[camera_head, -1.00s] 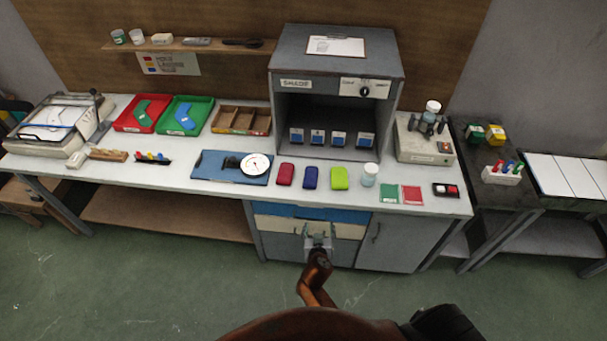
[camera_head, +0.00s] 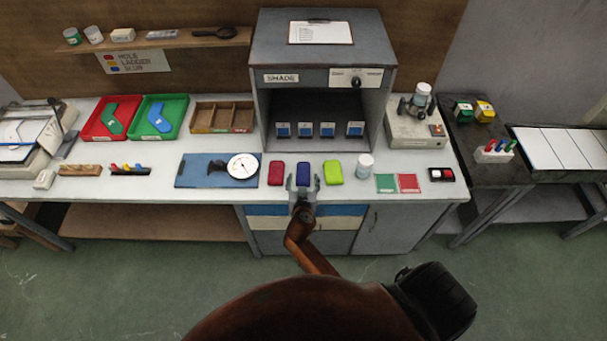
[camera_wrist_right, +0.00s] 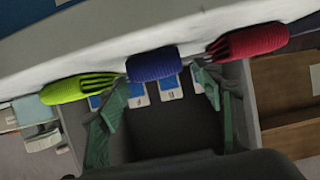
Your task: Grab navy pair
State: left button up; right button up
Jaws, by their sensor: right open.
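The navy pair (camera_head: 304,172) is a rolled, dark blue bundle lying on the white bench near its front edge. It lies between a red pair (camera_head: 277,173) and a lime green pair (camera_head: 333,172). My right gripper (camera_head: 303,184) is open and empty at the bench's front edge, just in front of the navy pair and in line with it. In the right wrist view the navy pair (camera_wrist_right: 154,64) shows ahead between the spread green fingers (camera_wrist_right: 158,92); I cannot tell whether they touch it. My left gripper is not in view.
A grey shade box (camera_head: 382,92) stands behind the pairs, with several blue cards inside. A white-lidded jar (camera_head: 364,167) stands right of the lime pair. A blue board with a dial gauge (camera_head: 242,166) lies left of the red pair. Green and red swatches (camera_head: 398,184) lie further right.

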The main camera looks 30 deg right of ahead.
aim_at(303, 175)
jog(key=x, duration=0.2)
jog(key=shift+w+d+r, duration=0.1)
jog(key=shift+w+d, duration=0.1)
jog(key=shift+w, duration=0.2)
jog(key=shift+w+d+f, duration=0.2)
jog(key=shift+w+d, duration=0.05)
jog(key=shift+w, duration=0.1)
jog(key=c, duration=1.2)
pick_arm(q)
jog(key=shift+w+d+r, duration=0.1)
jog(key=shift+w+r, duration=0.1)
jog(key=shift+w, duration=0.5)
pick_arm(e)
jog(key=shift+c, duration=0.3)
